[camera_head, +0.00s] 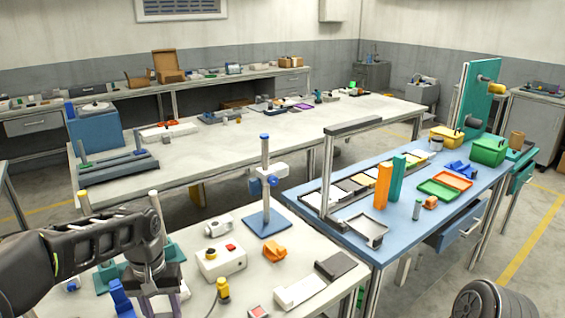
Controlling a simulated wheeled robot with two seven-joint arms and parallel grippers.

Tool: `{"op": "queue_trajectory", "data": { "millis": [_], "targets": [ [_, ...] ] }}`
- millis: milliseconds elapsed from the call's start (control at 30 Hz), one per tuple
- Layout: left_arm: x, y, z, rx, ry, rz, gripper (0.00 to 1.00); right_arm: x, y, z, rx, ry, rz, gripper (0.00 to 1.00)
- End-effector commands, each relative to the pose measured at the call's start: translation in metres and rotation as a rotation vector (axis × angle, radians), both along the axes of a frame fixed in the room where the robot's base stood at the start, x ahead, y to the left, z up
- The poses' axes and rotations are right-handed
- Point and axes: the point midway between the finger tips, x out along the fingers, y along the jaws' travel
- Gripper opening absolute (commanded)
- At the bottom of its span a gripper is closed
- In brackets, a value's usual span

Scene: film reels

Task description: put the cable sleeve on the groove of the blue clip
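My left gripper (160,300) points down at the bottom left, over the near white table. Its fingertips run to the bottom edge of the picture, so I cannot tell whether it is open or shut. A blue piece (121,298) stands just left of it and may be the blue clip; its groove does not show. I cannot make out the cable sleeve for certain. My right gripper is not in view.
Right of the gripper stand a white box with a red button (222,262), a yellow plug (223,290) and a blue-based post (267,222). An orange block (275,253) and a grey-white bar (310,284) lie farther right. The blue table (395,240) holds trays and boxes.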

Motion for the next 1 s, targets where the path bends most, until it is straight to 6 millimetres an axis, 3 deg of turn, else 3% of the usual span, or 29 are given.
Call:
{"op": "queue_trajectory", "data": {
  "millis": [100,300,1000],
  "targets": [
    [0.018,-0.034,-0.016,-0.001,0.002,-0.102,0.05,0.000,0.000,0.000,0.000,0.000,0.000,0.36],
    [0.023,-0.071,-0.036,0.001,0.001,-0.180,0.05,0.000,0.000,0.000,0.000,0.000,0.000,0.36],
    [0.022,-0.075,-0.037,0.000,-0.001,-0.188,0.05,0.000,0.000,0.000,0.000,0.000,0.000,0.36]
  ]
}}
